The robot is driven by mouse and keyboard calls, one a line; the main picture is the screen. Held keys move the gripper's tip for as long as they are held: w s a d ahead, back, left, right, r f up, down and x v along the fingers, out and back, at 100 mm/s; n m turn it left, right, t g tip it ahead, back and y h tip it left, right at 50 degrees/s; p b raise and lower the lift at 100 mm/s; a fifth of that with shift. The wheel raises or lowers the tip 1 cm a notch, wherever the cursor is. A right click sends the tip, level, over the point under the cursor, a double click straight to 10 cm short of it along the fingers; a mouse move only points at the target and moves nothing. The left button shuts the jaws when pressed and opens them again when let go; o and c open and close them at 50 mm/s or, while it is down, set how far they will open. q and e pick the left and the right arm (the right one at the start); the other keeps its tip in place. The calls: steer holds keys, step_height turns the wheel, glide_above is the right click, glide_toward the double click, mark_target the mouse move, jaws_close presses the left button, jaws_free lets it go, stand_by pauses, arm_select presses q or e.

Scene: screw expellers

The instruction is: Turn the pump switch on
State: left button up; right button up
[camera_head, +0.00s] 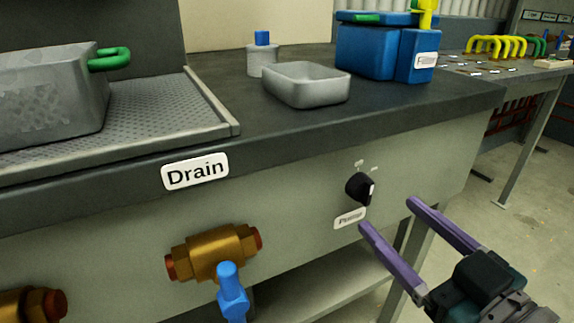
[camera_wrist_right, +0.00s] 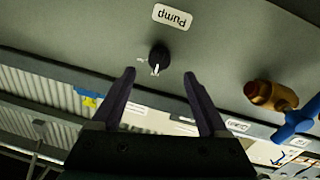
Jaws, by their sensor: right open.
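The pump switch (camera_head: 359,187) is a round black knob with a white mark, on the grey front panel above a white "Pump" label (camera_head: 349,218). In the right wrist view the knob (camera_wrist_right: 159,58) shows upside down, ahead of and between the fingertips, with the label (camera_wrist_right: 172,17) above it. My right gripper (camera_head: 386,214) is open, with two purple fingers pointing at the panel, just right of and below the knob. In the wrist view the gripper (camera_wrist_right: 159,76) is empty, and no finger visibly touches the knob. My left gripper is out of view.
A brass valve with a blue handle (camera_head: 230,291) sits left of the switch, below a "Drain" label (camera_head: 195,172). On the dark counter (camera_head: 420,104) are a grey tray (camera_head: 306,87), a small bottle (camera_head: 262,61) and a blue container (camera_head: 368,50).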

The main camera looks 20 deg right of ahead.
mark_target(370, 195)
steer(key=w+b, duration=0.1)
steer(key=w, duration=0.4)
steer(key=shift+w, duration=0.25)
jaws_close()
stand_by(0.4)
